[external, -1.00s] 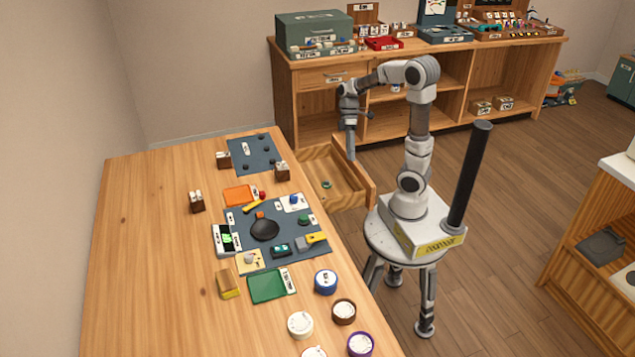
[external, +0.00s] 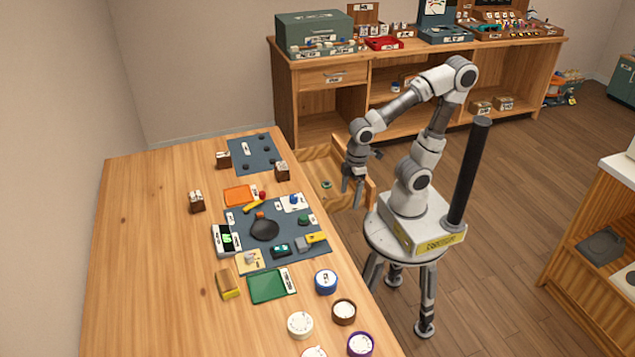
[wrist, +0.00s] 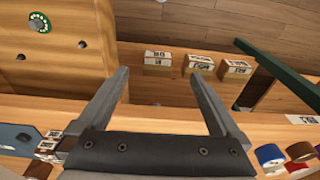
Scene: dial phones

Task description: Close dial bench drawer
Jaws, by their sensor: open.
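The wooden dial bench (external: 150,230) fills the left of the external view. Its drawer (external: 312,168) stands pulled out from the bench's right side, with a small green round item (external: 326,184) inside. In the wrist view, the green-ringed item (wrist: 39,22) lies on a wooden surface at the upper left. My gripper (external: 351,203) points down at the drawer's outer end, partly hiding it. I cannot tell whether it touches the drawer. In the wrist view, my gripper (wrist: 160,73) has its fingers spread, with nothing between them.
A wooden cabinet (external: 340,77) stands at the back. Open floor (external: 500,200) lies right of my base.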

